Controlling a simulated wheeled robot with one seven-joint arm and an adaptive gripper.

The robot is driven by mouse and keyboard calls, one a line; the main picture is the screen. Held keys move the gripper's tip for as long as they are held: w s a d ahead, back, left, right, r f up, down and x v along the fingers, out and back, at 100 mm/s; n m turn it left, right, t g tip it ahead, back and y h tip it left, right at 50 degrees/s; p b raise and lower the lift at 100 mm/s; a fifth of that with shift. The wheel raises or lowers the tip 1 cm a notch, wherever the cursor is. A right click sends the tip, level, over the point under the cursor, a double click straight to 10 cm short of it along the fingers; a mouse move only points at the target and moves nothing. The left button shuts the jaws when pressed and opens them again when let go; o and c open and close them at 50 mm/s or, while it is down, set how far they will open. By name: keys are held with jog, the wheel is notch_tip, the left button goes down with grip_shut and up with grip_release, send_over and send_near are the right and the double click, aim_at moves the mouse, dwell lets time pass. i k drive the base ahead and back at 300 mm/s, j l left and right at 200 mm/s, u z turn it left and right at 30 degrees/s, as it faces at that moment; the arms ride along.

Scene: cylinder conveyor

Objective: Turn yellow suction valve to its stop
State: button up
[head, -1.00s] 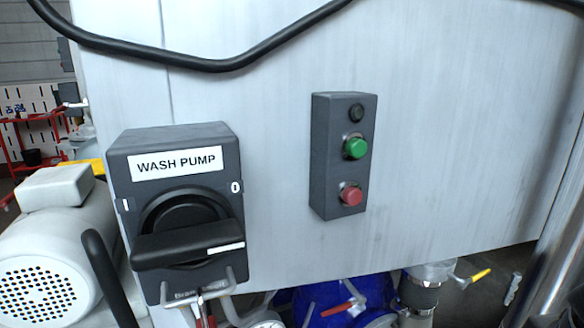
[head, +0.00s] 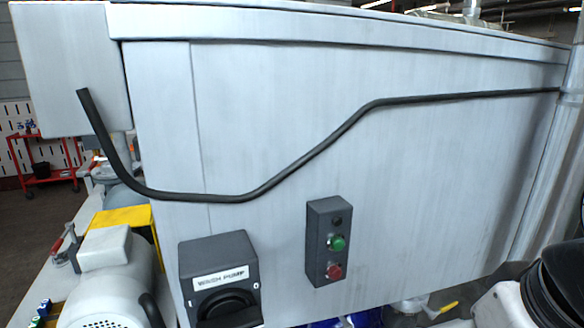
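A valve with a yellow lever handle (head: 448,307) shows at the bottom edge of the head view, right of centre, below the grey panel. The lever slants up to the right from a pale metal fitting (head: 412,304). Most of the valve body is cut off by the frame, and its stop cannot be seen. A white and black part of my arm is at the lower right, to the right of the yellow lever and apart from it in the picture. My gripper is not in view.
A large grey panel (head: 400,180) fills the middle, with a black cable (head: 300,165) across it. It carries a push-button box (head: 325,215) and a WASH PUMP switch (head: 220,262). A white motor (head: 108,285) and a red cart (head: 42,165) are at left.

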aim_at(433, 315)
jog(key=k+l+z, duration=0.1)
jog(key=z, duration=0.4)
jog(key=l+z, duration=0.15)
jog(key=z, duration=0.35)
jog(key=k+l+z, duration=0.1)
jog(key=z, duration=0.35)
